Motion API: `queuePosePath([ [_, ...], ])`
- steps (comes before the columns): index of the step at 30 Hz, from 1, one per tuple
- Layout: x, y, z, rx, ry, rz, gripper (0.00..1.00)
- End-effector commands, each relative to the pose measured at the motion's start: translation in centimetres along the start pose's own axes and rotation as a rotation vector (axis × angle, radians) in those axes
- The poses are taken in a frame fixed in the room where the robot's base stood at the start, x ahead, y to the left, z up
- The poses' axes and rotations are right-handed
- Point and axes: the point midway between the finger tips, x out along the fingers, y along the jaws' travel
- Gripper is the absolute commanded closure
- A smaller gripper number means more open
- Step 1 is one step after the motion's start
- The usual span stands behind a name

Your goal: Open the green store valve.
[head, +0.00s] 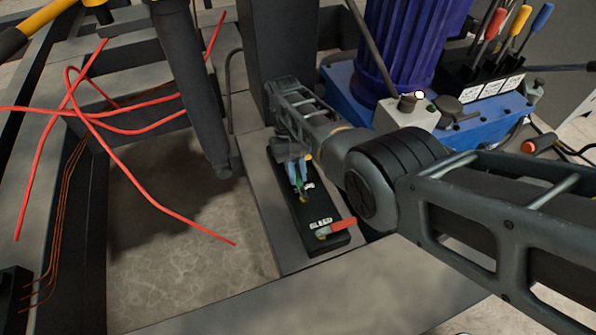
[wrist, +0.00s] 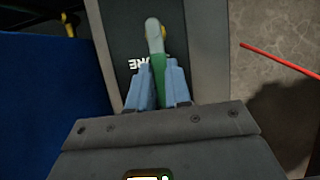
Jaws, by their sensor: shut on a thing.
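The green store valve handle (wrist: 158,68) stands between the two blue fingertips of my gripper (wrist: 160,88) in the wrist view. The fingers are shut on it. Its far end looks pale grey-green, with a yellow bit beside it. Part of a white label (wrist: 138,63) shows on the black plate beside the handle. In the head view my gripper (head: 298,172) reaches down onto the black valve plate (head: 312,212), with a little green showing between the fingers. My gripper hides much of the valve.
A red valve handle (head: 342,226) sits at the near end of the same plate, by a "BLEED" label. Red hoses (head: 150,200) lie loose to the left. A blue pump unit (head: 465,125) with coloured levers stands to the right. A dark post stands behind.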

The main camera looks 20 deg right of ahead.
Motion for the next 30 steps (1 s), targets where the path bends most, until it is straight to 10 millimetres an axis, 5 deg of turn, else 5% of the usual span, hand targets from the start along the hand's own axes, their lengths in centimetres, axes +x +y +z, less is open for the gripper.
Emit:
queuePosePath([
  [11, 0.06, -0.05, 0.03, -0.007, -0.001, 0.002, 1.0],
  [12, 0.07, -0.05, 0.03, -0.007, -0.001, 0.002, 0.79],
  [19, 0.04, -0.04, 0.02, -0.005, -0.001, 0.002, 0.57],
  [30, -0.52, -0.03, 0.01, -0.004, 0.0, 0.001, 0.55],
])
